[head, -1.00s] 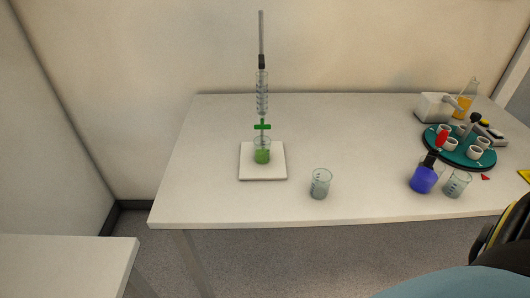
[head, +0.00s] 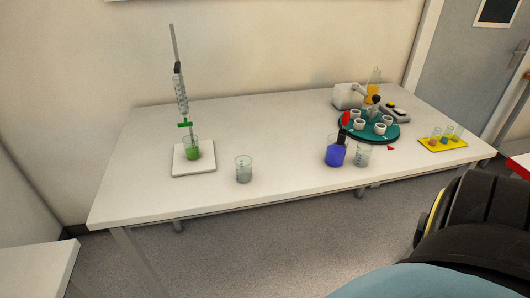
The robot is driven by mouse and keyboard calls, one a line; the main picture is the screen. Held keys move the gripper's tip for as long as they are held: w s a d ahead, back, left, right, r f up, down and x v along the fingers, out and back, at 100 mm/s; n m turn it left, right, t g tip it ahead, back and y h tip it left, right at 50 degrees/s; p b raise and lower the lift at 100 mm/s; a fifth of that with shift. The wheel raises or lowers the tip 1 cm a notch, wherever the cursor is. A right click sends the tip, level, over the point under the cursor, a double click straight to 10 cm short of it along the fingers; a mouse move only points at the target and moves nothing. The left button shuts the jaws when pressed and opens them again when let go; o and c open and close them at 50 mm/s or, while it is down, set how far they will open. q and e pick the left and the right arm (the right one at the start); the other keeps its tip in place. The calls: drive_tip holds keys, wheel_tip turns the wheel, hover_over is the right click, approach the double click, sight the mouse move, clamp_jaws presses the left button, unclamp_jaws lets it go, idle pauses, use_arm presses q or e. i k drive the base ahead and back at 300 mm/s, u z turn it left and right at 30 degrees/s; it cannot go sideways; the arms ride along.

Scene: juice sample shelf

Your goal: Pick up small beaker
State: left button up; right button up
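A small clear beaker (head: 244,170) stands upright and looks empty near the front edge of the white table, right of the burette. Another clear beaker (head: 362,156) stands farther right, beside a bottle of blue liquid (head: 335,154). A third beaker with green liquid (head: 193,149) stands on a white square plate under the burette. I cannot tell which one the task calls small. Neither of my grippers is in view; part of my own body fills the lower right.
The burette (head: 181,95) stands over the white plate (head: 180,167). A green round tray (head: 350,132) with white cups, an orange flask (head: 374,82) and a yellow rack (head: 440,146) stand at the right.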

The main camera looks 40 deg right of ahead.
sight(190, 141)
drive_tip(key=u, duration=0.1)
drive_tip(key=k, duration=0.55)
drive_tip(key=z, duration=1.05)
drive_tip(key=i, duration=1)
drive_tip(key=z, duration=0.1)
